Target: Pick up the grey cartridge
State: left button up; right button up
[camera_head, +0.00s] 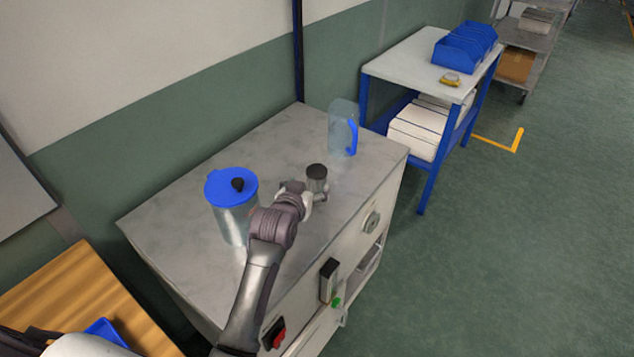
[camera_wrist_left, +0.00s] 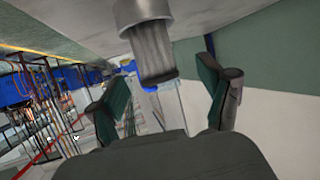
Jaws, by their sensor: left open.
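The grey cartridge (camera_head: 316,173) is a short upright cylinder with a dark top, standing on the grey cabinet top (camera_head: 285,135). In the left wrist view the picture is turned over, and the cartridge (camera_wrist_left: 155,50) hangs from the top with a lighter metal collar (camera_wrist_left: 142,12) at its base. My left gripper (camera_head: 312,194) is at the cartridge, reaching in from the front. In the left wrist view its open fingers (camera_wrist_left: 168,85) spread to either side of the cartridge, with gaps visible. Whether the cartridge is fully between the pads I cannot tell. My right gripper is not in view.
A metal canister with a blue lid (camera_head: 232,188) stands left of my left gripper. A clear jug with a blue handle (camera_head: 342,128) stands behind the cartridge. A side table with blue bins (camera_head: 465,46) is farther back. The cabinet's back left top is clear.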

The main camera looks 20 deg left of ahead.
aim_at(314, 181)
pick_arm(q)
jog(key=shift+w+f, duration=0.2)
jog(key=shift+w, duration=0.25)
jog(key=shift+d+x, duration=0.2)
jog(key=shift+x, duration=0.7)
jog(key=x, duration=0.3)
jog(key=shift+w+d+f+p, duration=0.2)
jog(key=shift+p, duration=0.2)
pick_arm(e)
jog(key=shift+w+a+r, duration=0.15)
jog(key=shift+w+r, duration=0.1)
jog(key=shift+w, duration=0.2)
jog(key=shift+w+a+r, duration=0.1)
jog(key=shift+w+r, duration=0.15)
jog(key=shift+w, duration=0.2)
pick_arm(q)
jog(key=shift+c, duration=0.2)
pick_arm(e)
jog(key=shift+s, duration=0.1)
pick_arm(q)
jog(key=c, duration=1.1)
jog(key=shift+c, duration=0.8)
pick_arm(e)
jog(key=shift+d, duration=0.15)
pick_arm(q)
jog(key=shift+r, duration=0.15)
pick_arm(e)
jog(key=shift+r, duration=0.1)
